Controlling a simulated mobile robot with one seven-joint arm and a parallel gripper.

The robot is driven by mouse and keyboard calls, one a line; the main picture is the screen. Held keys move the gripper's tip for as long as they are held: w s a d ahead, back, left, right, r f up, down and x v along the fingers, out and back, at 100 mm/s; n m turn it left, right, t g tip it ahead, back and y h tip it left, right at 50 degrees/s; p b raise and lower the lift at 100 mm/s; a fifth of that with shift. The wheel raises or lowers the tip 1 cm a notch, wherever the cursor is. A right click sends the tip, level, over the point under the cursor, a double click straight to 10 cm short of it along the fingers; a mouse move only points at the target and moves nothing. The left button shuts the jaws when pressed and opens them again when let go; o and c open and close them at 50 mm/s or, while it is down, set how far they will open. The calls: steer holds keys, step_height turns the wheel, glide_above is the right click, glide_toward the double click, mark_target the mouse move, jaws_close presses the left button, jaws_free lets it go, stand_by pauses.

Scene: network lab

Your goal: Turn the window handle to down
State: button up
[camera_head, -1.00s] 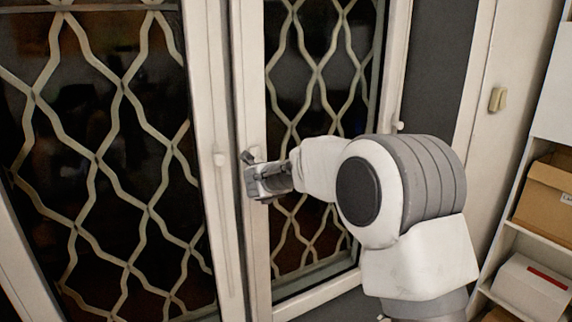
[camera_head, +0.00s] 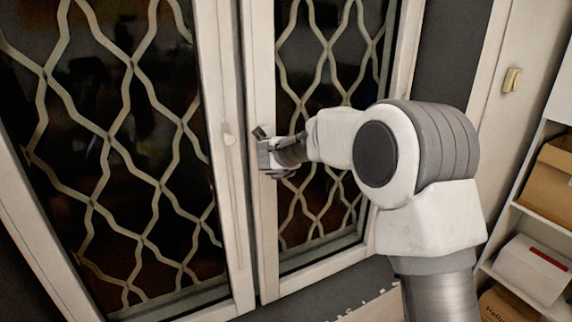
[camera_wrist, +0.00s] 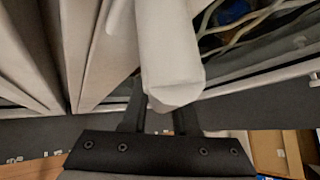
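The window handle (camera_wrist: 168,45) is a pale bar that fills the upper middle of the wrist view, its blunt end pointing down the picture. My gripper (camera_wrist: 158,118) shows its dark fingers partly behind this end, so I cannot tell whether they grip it. In the head view my gripper (camera_head: 268,153) is at the inner edge of the right window sash (camera_head: 263,225), and it mostly hides the handle there. The fingers' gap is unclear in this view.
The left window sash (camera_head: 222,190) has a small pale fitting (camera_head: 228,138) beside my gripper. A pale lattice (camera_head: 130,72) shows in both panes.

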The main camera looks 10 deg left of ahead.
steer(key=shift+o, duration=1.4)
steer(key=shift+f+b, duration=0.1)
steer(key=shift+b, duration=0.4)
